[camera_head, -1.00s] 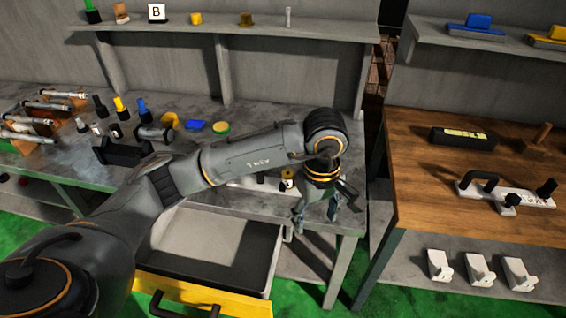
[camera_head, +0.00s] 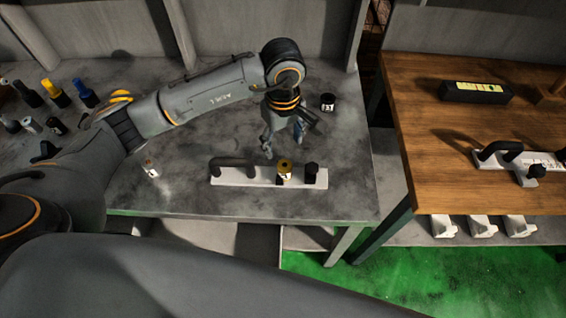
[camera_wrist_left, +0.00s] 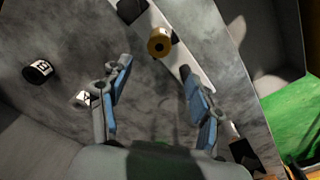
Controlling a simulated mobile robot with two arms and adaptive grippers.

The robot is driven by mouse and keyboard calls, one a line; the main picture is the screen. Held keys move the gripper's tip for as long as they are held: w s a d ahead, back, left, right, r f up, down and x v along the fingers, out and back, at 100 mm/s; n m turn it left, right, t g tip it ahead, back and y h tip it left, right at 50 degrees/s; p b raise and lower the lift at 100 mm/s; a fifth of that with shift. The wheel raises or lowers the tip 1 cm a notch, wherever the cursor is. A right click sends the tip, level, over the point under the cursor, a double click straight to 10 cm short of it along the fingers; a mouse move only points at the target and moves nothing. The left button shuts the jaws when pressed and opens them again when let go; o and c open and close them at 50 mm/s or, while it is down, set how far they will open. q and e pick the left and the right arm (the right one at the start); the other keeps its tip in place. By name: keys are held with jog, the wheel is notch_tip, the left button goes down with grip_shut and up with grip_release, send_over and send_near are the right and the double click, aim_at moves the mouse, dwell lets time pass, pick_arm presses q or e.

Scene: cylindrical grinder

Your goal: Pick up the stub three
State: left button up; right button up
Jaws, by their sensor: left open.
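My left gripper (camera_head: 283,148) is open and empty, pointing down above the grey table near the white bar. Its two fingers (camera_wrist_left: 160,100) stand apart in the left wrist view. A short black stub (camera_head: 328,102) with a white label stands on the table, right of and beyond the gripper. In the left wrist view this black stub (camera_wrist_left: 38,71) is left of the fingers; its mark could be a 3 upside down. A smaller white labelled piece (camera_wrist_left: 82,98) lies nearer the fingers; its mark is unclear. A gold stub (camera_head: 285,168) is at the white bar, also in the wrist view (camera_wrist_left: 160,43).
The white bar (camera_head: 232,181) with a black handle and black knob (camera_head: 312,172) lies close to the gripper. A small white bottle-like piece (camera_head: 151,168) stands left. Several coloured pieces stand far left. A gap separates the wooden table (camera_head: 450,150) at right.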

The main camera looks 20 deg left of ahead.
aim_at(285, 165)
pick_arm(q)
notch_tip(285, 165, down, 3)
jog(key=shift+s, duration=0.1)
notch_tip(285, 165, down, 3)
jog(key=shift+d+r+p, duration=0.1)
jog(key=shift+d+p, duration=0.05)
jog(key=shift+p, duration=0.9)
notch_tip(285, 165, down, 3)
jog(key=shift+d+f+p, duration=0.15)
jog(key=shift+f+p, duration=0.05)
jog(key=shift+p, duration=0.35)
jog(key=shift+f, duration=0.2)
grip_shut()
pick_arm(e)
jog(key=r, duration=0.1)
jog(key=w+r, duration=0.1)
jog(key=r, duration=0.1)
jog(key=shift+w+a+r, duration=0.2)
jog(key=shift+a+r, duration=0.1)
jog(key=shift+r, duration=0.05)
